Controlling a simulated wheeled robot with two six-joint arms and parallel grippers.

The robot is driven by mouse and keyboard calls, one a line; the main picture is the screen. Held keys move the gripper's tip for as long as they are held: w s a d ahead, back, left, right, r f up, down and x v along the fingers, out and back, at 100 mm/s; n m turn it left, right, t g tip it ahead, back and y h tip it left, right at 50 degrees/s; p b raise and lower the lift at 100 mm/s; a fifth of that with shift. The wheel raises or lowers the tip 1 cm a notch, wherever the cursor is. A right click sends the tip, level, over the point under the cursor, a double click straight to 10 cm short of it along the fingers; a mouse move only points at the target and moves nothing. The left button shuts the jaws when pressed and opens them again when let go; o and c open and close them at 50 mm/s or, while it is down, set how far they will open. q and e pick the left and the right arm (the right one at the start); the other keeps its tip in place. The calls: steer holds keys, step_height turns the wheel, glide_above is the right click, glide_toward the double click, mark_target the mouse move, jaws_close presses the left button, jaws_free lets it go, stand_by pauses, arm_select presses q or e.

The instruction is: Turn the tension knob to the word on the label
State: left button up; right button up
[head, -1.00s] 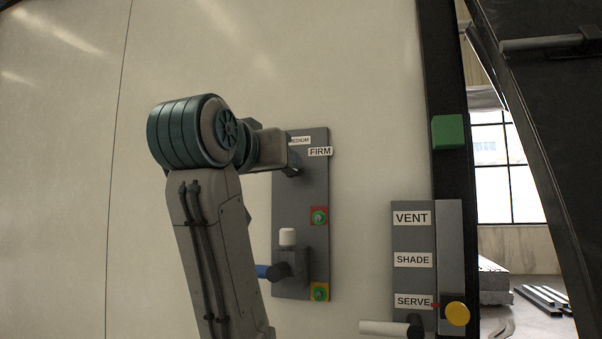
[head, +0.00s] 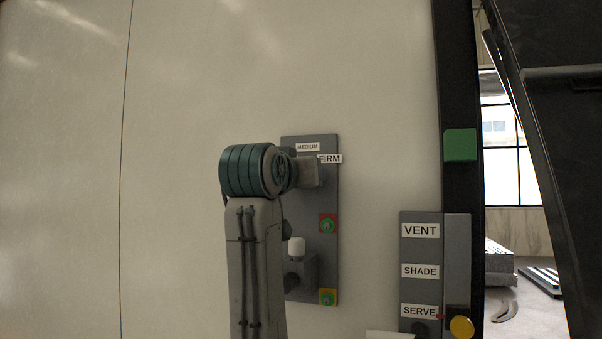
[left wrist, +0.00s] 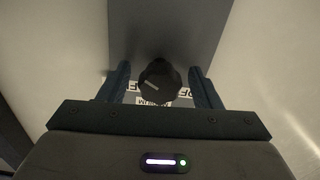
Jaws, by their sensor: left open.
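The tension knob (left wrist: 158,80) is dark and round with a pale pointer line, and sits on a grey panel. In the left wrist view its pointer slants. My left gripper (left wrist: 160,72) is open, with one finger on each side of the knob; contact with it cannot be told. A MEDIUM label (left wrist: 153,101) and other partly covered labels surround the knob. In the head view, the MEDIUM label (head: 307,147) and FIRM label (head: 330,159) show at the panel's top (head: 325,195), where my left gripper (head: 318,172) hides the knob. My right gripper is not in view.
Below on the same panel are a red-framed green button (head: 328,224), a white-capped control (head: 296,245) and a yellow-framed green button (head: 328,297).

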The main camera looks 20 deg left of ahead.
arm_select(q)
steer(key=c, duration=1)
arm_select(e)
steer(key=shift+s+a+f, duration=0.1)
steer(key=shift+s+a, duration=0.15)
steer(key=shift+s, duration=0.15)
